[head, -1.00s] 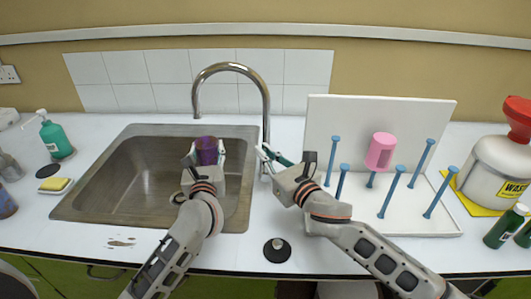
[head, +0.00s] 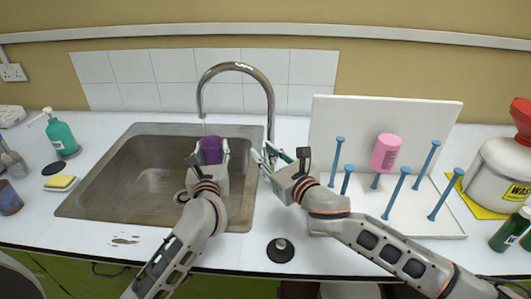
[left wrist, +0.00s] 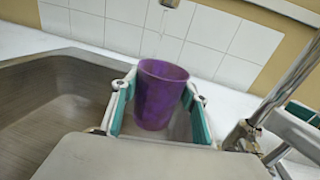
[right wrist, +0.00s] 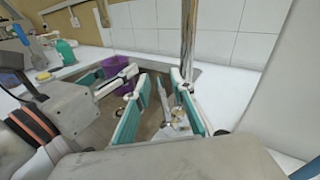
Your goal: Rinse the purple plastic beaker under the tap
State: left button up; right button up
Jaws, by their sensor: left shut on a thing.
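The purple plastic beaker (head: 211,150) is held over the right part of the sink (head: 120,190), just below and slightly right of the tap's outlet. My left gripper (head: 209,158) is shut on it, with one finger on each side. In the left wrist view the beaker (left wrist: 160,92) stands between the teal finger pads. The tap (head: 236,68) arches over the sink, and a thin, faint water stream shows below its outlet. My right gripper (head: 272,156) is beside the tap's base. In the right wrist view its teal fingers (right wrist: 165,112) are apart, with metal tap parts between or behind them.
A white drying rack (head: 450,222) with blue pegs and a pink beaker (head: 385,153) stands right of my right gripper. A white waste container (head: 495,170) is far right. A green soap bottle (head: 60,135) and yellow sponge (head: 60,182) stand left. The sink's left part is empty.

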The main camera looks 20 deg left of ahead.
jog(key=v, duration=1.2)
dwell(0.7)
grip_shut()
jog(key=s+a+m, duration=0.3)
jog(key=a+m, duration=0.3)
jog(key=m, duration=1.2)
jog(key=w+a+f, duration=0.1)
jog(key=w+a, duration=0.1)
jog(key=w, duration=0.6)
jog(key=shift+w+a+m+t+h, duration=0.25)
jog(key=shift+a+m+t+h, duration=0.05)
jog(key=shift+a+m, duration=0.1)
